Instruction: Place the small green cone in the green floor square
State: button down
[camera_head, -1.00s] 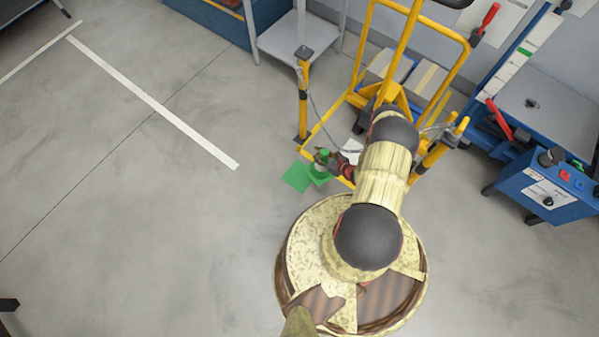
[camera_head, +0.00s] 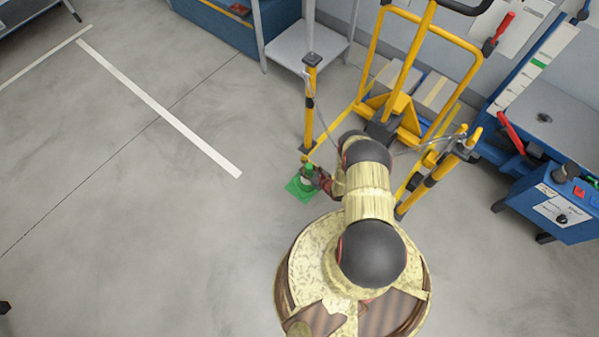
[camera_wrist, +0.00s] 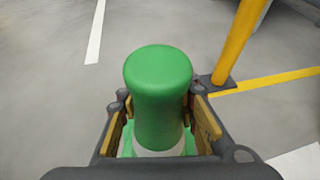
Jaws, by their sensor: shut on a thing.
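The small green cone (camera_wrist: 158,95) stands upright between the fingers of my gripper (camera_wrist: 160,125) in the wrist view. It has a rounded green top and a white band lower down. The gripper is shut on it. In the head view the cone (camera_head: 309,169) and my gripper (camera_head: 318,178) are over the green floor square (camera_head: 298,191). Green of the square also shows around the cone's lower part in the wrist view. The cone's base is mostly hidden, so I cannot tell whether it touches the floor.
A yellow post (camera_head: 309,105) stands just behind the cone, with a yellow floor line (camera_wrist: 265,82) by its foot. A yellow pallet truck (camera_head: 400,105) and a blue machine (camera_head: 555,205) are at the right. The floor left of the square is clear, with a white line (camera_head: 160,110).

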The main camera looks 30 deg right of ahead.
jog(key=f+b, duration=0.1)
jog(key=f, duration=0.1)
jog(key=w+f+b, duration=0.1)
jog(key=f, duration=0.1)
jog(key=w+a+f, duration=0.1)
jog(key=f, duration=0.1)
jog(key=shift+w+a+b, duration=0.1)
jog(key=shift+b, duration=0.3)
jog(key=shift+r, duration=0.1)
jog(key=c, duration=1.3)
grip_release()
